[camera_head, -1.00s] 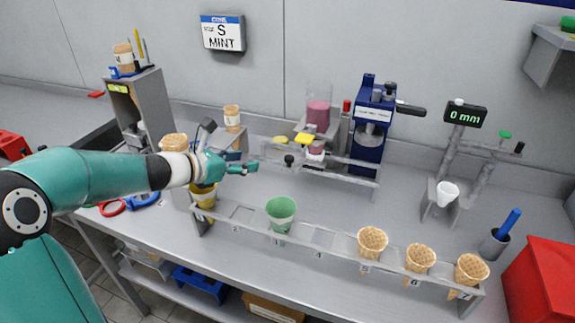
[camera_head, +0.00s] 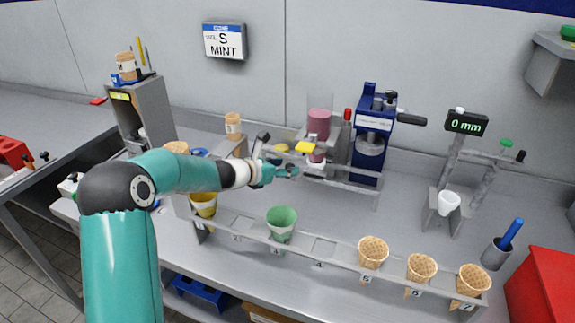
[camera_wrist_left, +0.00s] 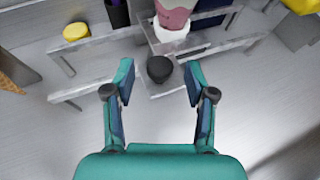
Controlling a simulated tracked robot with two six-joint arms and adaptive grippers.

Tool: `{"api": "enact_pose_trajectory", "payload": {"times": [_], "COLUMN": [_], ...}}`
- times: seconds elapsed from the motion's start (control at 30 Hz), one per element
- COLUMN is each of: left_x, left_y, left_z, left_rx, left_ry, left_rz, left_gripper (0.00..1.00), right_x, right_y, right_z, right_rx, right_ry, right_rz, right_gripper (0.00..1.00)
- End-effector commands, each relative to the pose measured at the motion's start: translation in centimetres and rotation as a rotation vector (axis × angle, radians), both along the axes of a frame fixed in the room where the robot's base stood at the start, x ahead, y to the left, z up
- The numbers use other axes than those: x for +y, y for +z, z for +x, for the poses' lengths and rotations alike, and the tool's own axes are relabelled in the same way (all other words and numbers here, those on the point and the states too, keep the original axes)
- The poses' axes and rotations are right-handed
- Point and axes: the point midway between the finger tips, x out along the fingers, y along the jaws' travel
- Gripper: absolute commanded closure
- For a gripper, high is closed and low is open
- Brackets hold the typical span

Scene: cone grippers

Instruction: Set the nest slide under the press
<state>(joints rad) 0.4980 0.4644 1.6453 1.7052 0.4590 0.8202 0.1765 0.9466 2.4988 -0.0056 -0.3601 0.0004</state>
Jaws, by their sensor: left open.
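The nest slide (camera_wrist_left: 172,40) sits on its rails, left of the blue press (camera_head: 368,140). It carries a white nest with a pink piece in it, which also shows in the head view (camera_head: 317,161). A black knob (camera_wrist_left: 160,69) stands at the slide's near end. My left gripper (camera_head: 286,170) is open and empty. In the left wrist view its fingertips (camera_wrist_left: 158,66) lie on either side of the knob, with clear gaps; whether they are level with it I cannot tell. In the head view the gripper hides the knob. My right gripper is not in view.
Metal rails (camera_head: 350,182) run in front of the press. A cone rack (camera_head: 330,252) crosses the front, holding a green cup (camera_head: 281,222) and several waffle cones. A pink cylinder (camera_head: 319,122) stands behind the slide. The bench between rails and rack is clear.

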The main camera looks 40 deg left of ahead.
Motion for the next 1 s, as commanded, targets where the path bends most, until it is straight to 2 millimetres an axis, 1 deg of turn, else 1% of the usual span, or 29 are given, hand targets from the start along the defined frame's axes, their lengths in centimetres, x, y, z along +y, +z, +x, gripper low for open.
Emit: {"api": "enact_pose_trajectory", "payload": {"times": [0.03,0.1,0.2,0.47,0.5,0.67,0.8,0.83,1.0], "left_x": [-0.13,-0.17,-0.22,-0.2,-0.2,-0.21,-0.21,-0.21,-0.22], "left_y": [-0.15,-0.34,-0.59,-0.64,-0.65,-0.63,-0.63,-0.63,-0.63], "left_z": [0.58,1.07,1.45,1.54,1.54,1.53,1.52,1.52,1.52], "left_rx": [0.0,-0.001,0.0,0.0,0.0,0.0,0.0,0.0,0.0], "left_ry": [-0.001,0.0,0.001,0.001,0.001,0.001,0.001,0.001,0.001], "left_rz": [0.0,0.0,0.0,0.0,0.0,0.0,0.0,0.0,0.0], "left_gripper": [0.45,0.45,0.45,0.45,0.46,0.73,0.96,1.0,1.0], "right_x": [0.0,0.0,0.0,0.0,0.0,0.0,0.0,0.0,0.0], "right_y": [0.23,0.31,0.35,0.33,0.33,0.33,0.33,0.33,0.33], "right_z": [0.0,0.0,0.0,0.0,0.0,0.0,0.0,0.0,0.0], "right_rx": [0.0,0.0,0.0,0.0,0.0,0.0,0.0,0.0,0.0], "right_ry": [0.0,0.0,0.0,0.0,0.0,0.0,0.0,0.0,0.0], "right_rz": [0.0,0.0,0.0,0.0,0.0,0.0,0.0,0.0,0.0], "right_gripper": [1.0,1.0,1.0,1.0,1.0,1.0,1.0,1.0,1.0]}}
